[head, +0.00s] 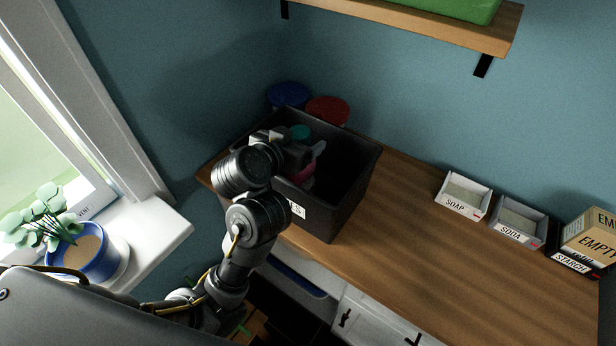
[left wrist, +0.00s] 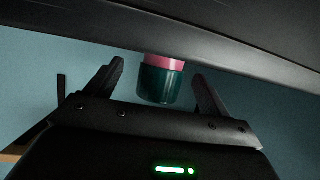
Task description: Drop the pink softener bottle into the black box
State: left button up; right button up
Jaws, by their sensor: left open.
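The black box (head: 345,205) stands on the wooden counter in the head view, with a partly hidden white label on its front. My left gripper (head: 298,145) is over its open top, reaching in from the left. The pink softener bottle (head: 307,176) shows only as a pink patch beside the gripper, inside the box's outline. A teal patch between the fingers looks like its cap. In the left wrist view the bottle (left wrist: 162,82) has a dark green cap and a pink band, between the spread fingers of the open gripper (left wrist: 159,72). I cannot tell whether it touches the box floor.
Blue (head: 289,94) and red (head: 328,110) round lids show behind the box. Soap (head: 463,196) and soda (head: 518,222) trays and a starch carton (head: 590,240) stand at the right. The counter (head: 420,270) between is clear. A shelf (head: 440,25) hangs above; a potted plant (head: 95,255) is left.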

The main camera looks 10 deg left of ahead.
pick_arm(q)
jog(key=p+v, duration=1)
jog(key=shift+s+r+p, duration=0.25)
jog(key=shift+s+p, duration=0.05)
jog(key=shift+p, duration=0.05)
jog(key=shift+a, duration=0.1)
dwell(0.4)
